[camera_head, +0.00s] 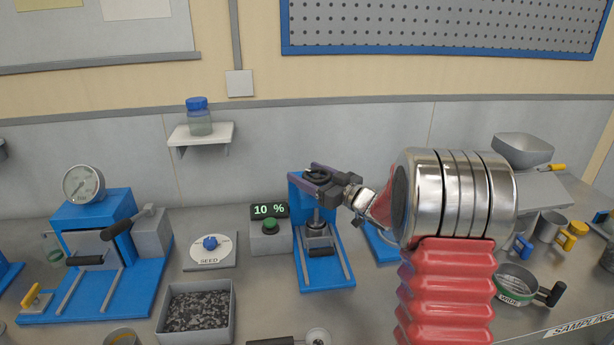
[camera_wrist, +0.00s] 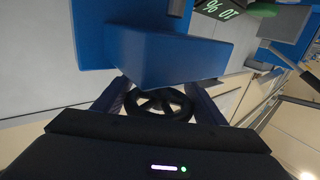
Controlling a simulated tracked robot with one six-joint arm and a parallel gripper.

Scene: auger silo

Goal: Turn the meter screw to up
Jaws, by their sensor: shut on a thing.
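The meter screw stands in a blue frame (camera_head: 297,215) at the middle of the bench. Its black handwheel (camera_head: 317,174) is on top, with a metal spindle (camera_head: 317,216) running down to a small block above the base. My gripper (camera_head: 322,177) comes in from the right and is shut on the handwheel. In the wrist view the spoked handwheel (camera_wrist: 160,104) sits between my two fingers, below the blue frame top (camera_wrist: 165,57). The grip partly hides the wheel in the body view.
A display (camera_head: 269,210) reading 10 % stands left of the screw, above a green button (camera_head: 270,226). Further left are a SEED dial (camera_head: 210,243) and a blue gauge press (camera_head: 95,220). A grey tray of dark grains (camera_head: 198,310) is in front. A shelf (camera_head: 203,134) holds a jar.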

